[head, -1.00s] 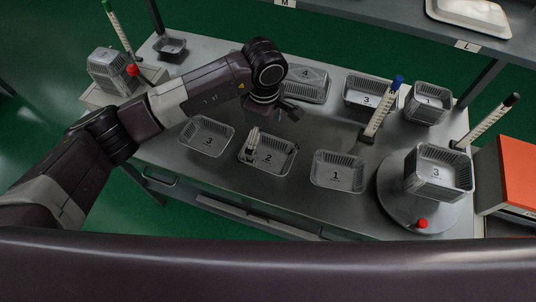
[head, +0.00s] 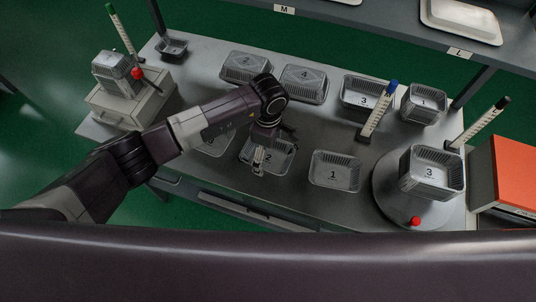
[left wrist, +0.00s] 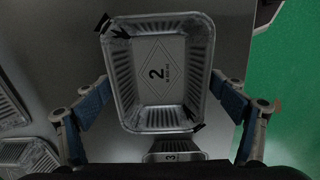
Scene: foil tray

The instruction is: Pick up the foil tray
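Several foil trays stand on the grey table. The one under my left gripper is an open silver tray marked 2 (head: 283,160), in the front row. The arm partly hides the tray in the head view. My right gripper is not in view.
A tray marked 1 (head: 335,182) stands to the right; a tray marked 3 (head: 213,150) at the left is mostly hidden by my arm. Upside-down-looking trays (head: 303,72) stand behind. A round turntable (head: 385,203) bears stacked trays. A blue-capped post (head: 375,115) rises nearby.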

